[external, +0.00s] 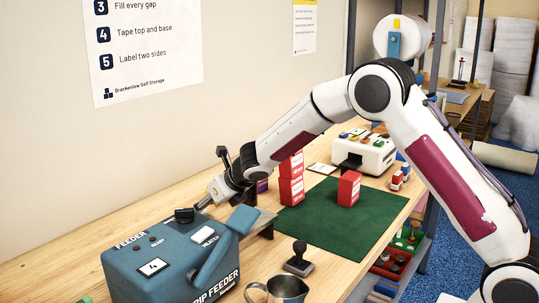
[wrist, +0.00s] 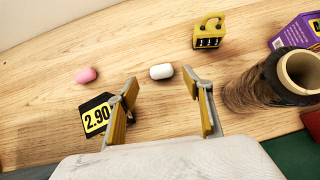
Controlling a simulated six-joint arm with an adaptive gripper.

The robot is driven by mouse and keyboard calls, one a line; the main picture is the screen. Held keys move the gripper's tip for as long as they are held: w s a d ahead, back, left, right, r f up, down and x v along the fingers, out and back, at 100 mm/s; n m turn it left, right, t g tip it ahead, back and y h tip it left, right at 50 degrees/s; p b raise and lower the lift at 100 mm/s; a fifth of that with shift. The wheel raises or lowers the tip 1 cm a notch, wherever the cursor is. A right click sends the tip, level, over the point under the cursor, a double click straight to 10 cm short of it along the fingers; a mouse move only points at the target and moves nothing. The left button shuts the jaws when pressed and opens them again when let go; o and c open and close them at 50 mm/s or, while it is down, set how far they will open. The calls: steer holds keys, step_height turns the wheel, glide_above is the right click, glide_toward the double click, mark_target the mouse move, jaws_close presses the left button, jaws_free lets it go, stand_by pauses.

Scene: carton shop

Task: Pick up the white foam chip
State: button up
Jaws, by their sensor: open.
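The white foam chip (wrist: 161,72) lies on the wooden bench in the wrist view. It is a small rounded piece, just beyond the gap between my fingertips. My gripper (wrist: 166,86) is open with nothing between its yellow-padded fingers. In the external view my gripper (external: 208,202) is low over the bench, behind the blue-grey feeder machine. The white chip cannot be made out in the external view. A pink foam chip (wrist: 86,75) lies to the left of the white one in the wrist view.
In the wrist view, a black-and-yellow 2.90 tag (wrist: 97,117) is beside the left finger. A yellow padlock (wrist: 208,32), a brown roll (wrist: 255,88) and a purple box (wrist: 298,34) are to the right. The feeder (external: 165,262) stands in front of my gripper; red-and-white boxes (external: 291,180) stand near the green mat (external: 325,225).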

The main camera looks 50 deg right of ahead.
steer(key=shift+x, duration=2.1)
steer(key=shift+d+r, duration=0.1)
steer(key=shift+r, duration=0.05)
steer(key=c, duration=0.8)
